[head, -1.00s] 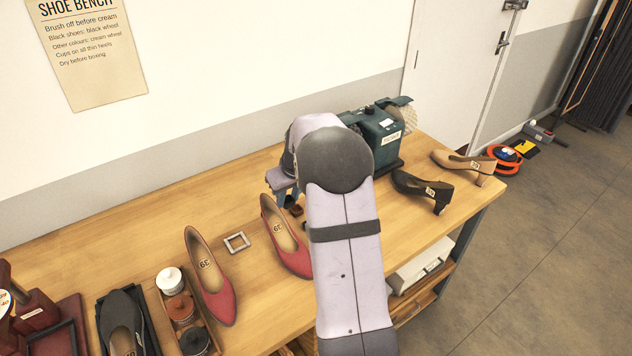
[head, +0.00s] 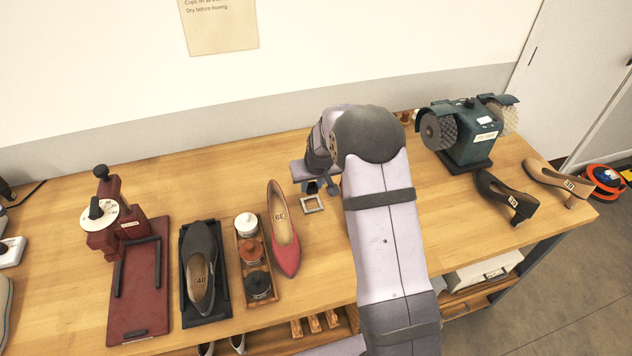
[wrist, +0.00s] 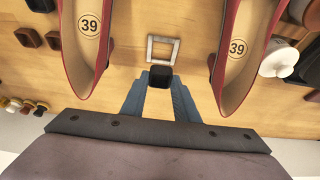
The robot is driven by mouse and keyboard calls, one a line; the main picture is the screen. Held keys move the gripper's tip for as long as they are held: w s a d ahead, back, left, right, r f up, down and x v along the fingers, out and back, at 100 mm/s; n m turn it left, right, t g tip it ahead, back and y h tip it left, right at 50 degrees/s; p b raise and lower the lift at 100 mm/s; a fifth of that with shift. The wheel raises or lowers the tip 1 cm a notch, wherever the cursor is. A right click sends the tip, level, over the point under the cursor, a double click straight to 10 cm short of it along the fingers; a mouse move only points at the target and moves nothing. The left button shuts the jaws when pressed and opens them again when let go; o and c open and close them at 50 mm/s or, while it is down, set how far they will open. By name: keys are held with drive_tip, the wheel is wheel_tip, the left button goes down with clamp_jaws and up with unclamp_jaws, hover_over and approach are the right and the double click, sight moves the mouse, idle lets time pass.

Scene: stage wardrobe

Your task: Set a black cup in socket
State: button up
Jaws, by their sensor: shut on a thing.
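My gripper (head: 316,186) is shut on a small black cup (wrist: 160,77), held between the blue-grey fingertips in the wrist view. The socket, a small square metal frame (head: 312,204), lies on the bench; it also shows in the wrist view (wrist: 176,42), just beyond the cup. In the head view the cup is mostly hidden by my gripper.
Red shoes marked 39 flank the frame closely, left (wrist: 84,45) and right (wrist: 240,50); my arm hides one in the head view. A tray of jars (head: 241,262) stands left. A green buffing machine (head: 470,135) stands right. Loose brown cups (wrist: 27,38) lie nearby.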

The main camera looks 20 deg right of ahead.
sight(313, 193)
drive_tip(key=shift+f, duration=0.15)
drive_tip(key=shift+f+b, duration=2)
drive_tip(key=shift+f, duration=0.7)
drive_tip(key=shift+f+b, duration=0.4)
idle(0.7)
drive_tip(key=o, duration=1.1)
drive_tip(key=shift+r, duration=0.15)
drive_tip(key=shift+r+p, duration=2.4)
drive_tip(key=shift+r, duration=1.05)
